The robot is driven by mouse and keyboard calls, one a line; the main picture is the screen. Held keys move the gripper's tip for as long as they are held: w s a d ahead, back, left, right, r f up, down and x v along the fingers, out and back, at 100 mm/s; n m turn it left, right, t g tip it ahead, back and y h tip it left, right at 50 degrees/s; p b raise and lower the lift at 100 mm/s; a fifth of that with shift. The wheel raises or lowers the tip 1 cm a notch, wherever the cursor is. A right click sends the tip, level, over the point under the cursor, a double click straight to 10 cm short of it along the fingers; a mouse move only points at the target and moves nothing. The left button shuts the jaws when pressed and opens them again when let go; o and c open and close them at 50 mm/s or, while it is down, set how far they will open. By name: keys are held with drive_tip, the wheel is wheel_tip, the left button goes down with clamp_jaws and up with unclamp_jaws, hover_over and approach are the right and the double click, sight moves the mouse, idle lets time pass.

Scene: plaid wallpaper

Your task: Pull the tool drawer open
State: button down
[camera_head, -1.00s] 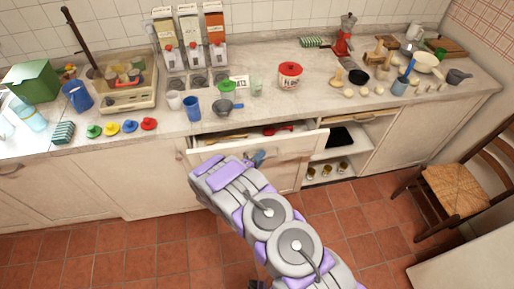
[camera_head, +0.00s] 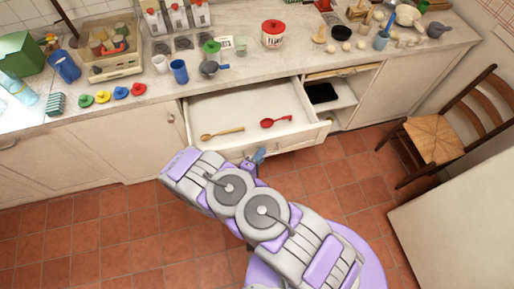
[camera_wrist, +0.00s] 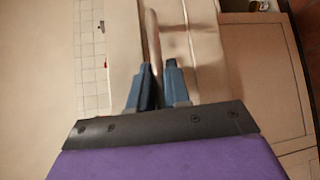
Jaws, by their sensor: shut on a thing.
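The tool drawer (camera_head: 225,107) stands pulled out from under the counter in the head view. A wooden spoon (camera_head: 222,133) and a red spoon (camera_head: 276,121) lie inside it. My gripper (camera_head: 259,155) is at the front face of the drawer, mostly hidden behind my arm. In the wrist view, the blue fingers of my gripper (camera_wrist: 159,72) are closed around the bar-shaped drawer handle (camera_wrist: 152,38). The drawer front (camera_wrist: 195,45) shows just beyond the fingers.
The counter (camera_head: 240,72) above holds cups, coloured lids and a red-lidded jar (camera_head: 273,34). An open shelf (camera_head: 345,105) is right of the drawer. A chair (camera_head: 435,135) stands at the right. The tiled floor (camera_head: 90,230) at the left is clear.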

drive_tip(key=shift+s+d+f, duration=0.1)
drive_tip(key=shift+s+d, duration=0.1)
drive_tip(key=shift+d, duration=0.1)
drive_tip(key=c, duration=1.2)
unclamp_jaws()
drive_tip(key=shift+w+d, duration=0.1)
drive_tip(key=shift+w, duration=0.05)
